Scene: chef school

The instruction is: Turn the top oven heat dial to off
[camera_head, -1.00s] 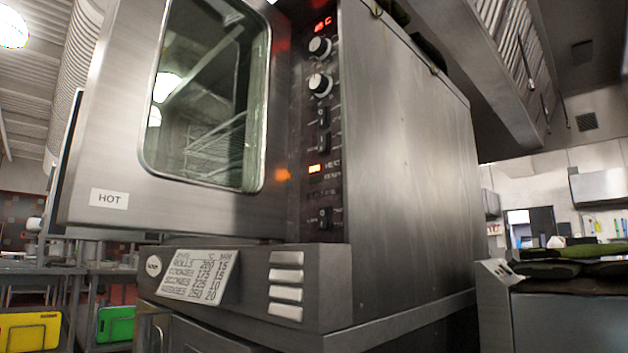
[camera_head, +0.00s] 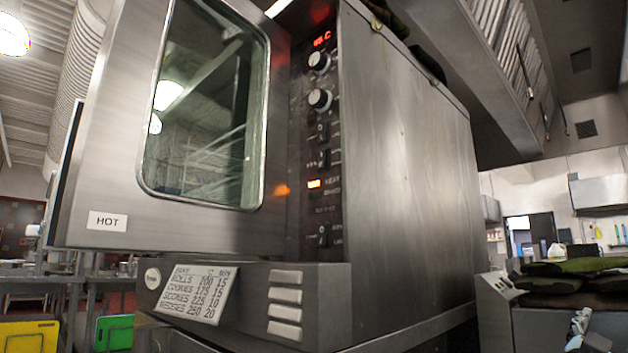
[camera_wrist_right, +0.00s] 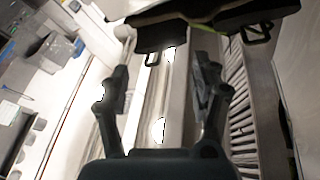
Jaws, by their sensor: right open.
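The oven (camera_head: 405,150) is a tall steel unit with a dark control panel on its front edge in the head view. The top dial (camera_head: 319,62) is a round silver knob just under a red lit display (camera_head: 321,39). A second similar knob (camera_head: 320,99) sits directly below it. The top dial's exact setting is too small to read. My right gripper (camera_head: 588,338) shows at the lower right edge of the head view, far from the dials. In the right wrist view its two fingers (camera_wrist_right: 162,85) are spread apart with nothing between them. My left gripper is not in view.
The oven's glass door (camera_head: 205,110) is left of the panel. A sign with baking times (camera_head: 195,292) leans on the ledge. Dark green cloths (camera_head: 570,268) lie on a counter at right.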

